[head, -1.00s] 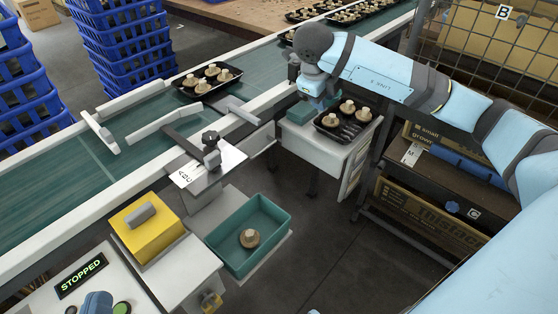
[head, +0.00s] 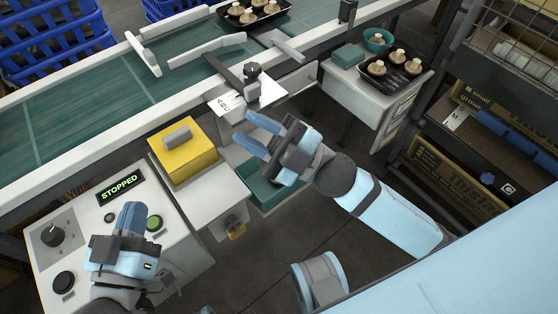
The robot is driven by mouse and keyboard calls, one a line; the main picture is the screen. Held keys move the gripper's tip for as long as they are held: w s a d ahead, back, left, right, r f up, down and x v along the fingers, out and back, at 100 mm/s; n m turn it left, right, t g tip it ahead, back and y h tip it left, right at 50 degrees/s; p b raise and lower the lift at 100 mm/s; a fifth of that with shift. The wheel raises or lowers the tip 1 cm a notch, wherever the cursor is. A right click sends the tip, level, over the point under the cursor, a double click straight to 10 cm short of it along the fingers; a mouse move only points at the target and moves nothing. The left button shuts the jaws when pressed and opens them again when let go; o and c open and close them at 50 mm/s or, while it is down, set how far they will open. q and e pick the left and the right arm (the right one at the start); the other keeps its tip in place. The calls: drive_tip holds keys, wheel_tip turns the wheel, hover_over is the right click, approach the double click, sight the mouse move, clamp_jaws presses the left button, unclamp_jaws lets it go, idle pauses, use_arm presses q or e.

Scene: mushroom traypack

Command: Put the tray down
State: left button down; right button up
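A black tray (head: 412,82) holding a few mushrooms sits flat on the white side stand (head: 365,92) at the upper right, with no gripper touching it. My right gripper (head: 253,131) is well to the left of it, over the green tub (head: 258,192). Its two fingers are apart and nothing shows between them. My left gripper (head: 131,216) is low at the left, over the control panel. Its fingers look close together, and I cannot tell whether they are shut.
Another black tray with mushrooms (head: 283,12) is on the green conveyor (head: 95,105). A teal bowl (head: 378,42) and a teal block (head: 347,55) stand beside the tray on the stand. Shelving stands at the right.

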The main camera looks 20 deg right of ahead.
drive_tip(key=d+f+m+t+h, duration=0.1)
drive_tip(key=f+m+h, duration=0.3)
drive_tip(key=m, duration=0.5)
drive_tip(key=s+d+f+m+t+h, duration=0.1)
drive_tip(key=d+f+m+t+h, duration=0.1)
drive_tip(key=f+m+h, duration=0.3)
drive_tip(key=m+t+h, duration=0.1)
drive_tip(key=m+h, duration=0.3)
drive_tip(key=shift+s+d+m, duration=0.2)
drive_tip(key=shift+s+m, duration=0.1)
drive_tip(key=shift+m, duration=0.1)
